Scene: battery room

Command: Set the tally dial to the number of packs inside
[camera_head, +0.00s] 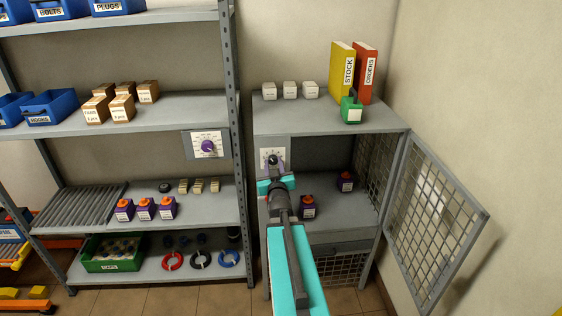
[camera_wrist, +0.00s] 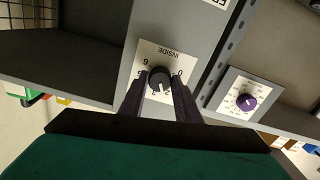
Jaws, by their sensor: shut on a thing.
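The tally dial is a black knob (camera_wrist: 159,78) on a white plate marked INSIDE (camera_wrist: 166,52), upside down in the wrist view. A pale mark on the knob points towards the bottom of that view; the numbers there are small and partly covered. My gripper (camera_wrist: 161,86) has its two dark fingers on either side of the knob and is shut on it. In the head view the plate (camera_head: 264,154) is on the cabinet's left front panel. My arm hides part of the interior.
The cabinet's mesh door (camera_head: 437,222) stands open to the right. A second, purple dial (camera_head: 208,146) is on the left shelf unit. Three more packs (camera_head: 145,208) stand on that unit. Binders (camera_head: 342,72) and a green item (camera_head: 352,109) are on the cabinet top.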

